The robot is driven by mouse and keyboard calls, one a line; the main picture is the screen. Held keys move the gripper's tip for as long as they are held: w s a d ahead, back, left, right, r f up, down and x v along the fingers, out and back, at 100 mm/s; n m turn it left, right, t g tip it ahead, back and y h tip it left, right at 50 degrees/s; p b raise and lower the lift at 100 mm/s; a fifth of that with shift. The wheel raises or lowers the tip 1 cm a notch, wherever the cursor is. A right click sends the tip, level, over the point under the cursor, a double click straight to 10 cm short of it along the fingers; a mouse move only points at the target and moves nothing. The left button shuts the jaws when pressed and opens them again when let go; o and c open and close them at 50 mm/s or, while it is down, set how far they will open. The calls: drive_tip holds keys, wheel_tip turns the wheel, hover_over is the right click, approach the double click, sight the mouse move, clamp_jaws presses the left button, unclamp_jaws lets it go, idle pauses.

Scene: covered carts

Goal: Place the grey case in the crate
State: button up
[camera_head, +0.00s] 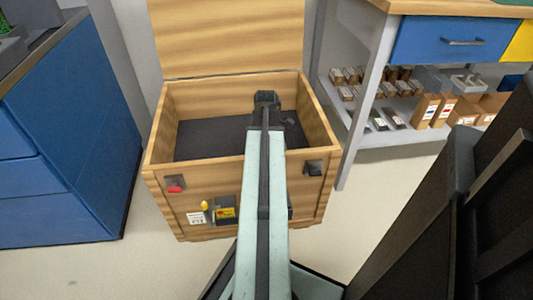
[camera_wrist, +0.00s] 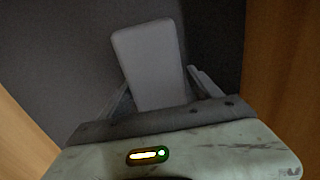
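The crate (camera_head: 155,155) is a wooden box with its lid raised at the back and a dark floor inside. My arm reaches over its front wall, and my gripper (camera_head: 267,97) is above or inside its right half. In the wrist view the grey case (camera_wrist: 150,60) is a pale, rounded block between the two fingers of my gripper (camera_wrist: 160,85). The fingertips meet its left and right edges. Its near end is hidden behind the gripper body. The case is not visible in the head view. Its height above the crate floor is unclear.
A blue cabinet (camera_head: 75,140) stands close on the left. On the right is a workbench with a blue drawer (camera_head: 450,40) and a lower shelf (camera_head: 410,135) of small boxes. Dark panels fill the lower right. Crate walls flank the gripper in the wrist view.

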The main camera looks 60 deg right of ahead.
drive_tip(key=shift+r, duration=0.1)
wheel_tip(320, 180, up, 12)
drive_tip(key=p, duration=1.2)
drive_tip(key=shift+r+p, duration=0.2)
drive_tip(key=shift+p, duration=0.1)
drive_tip(key=shift+f, duration=0.1)
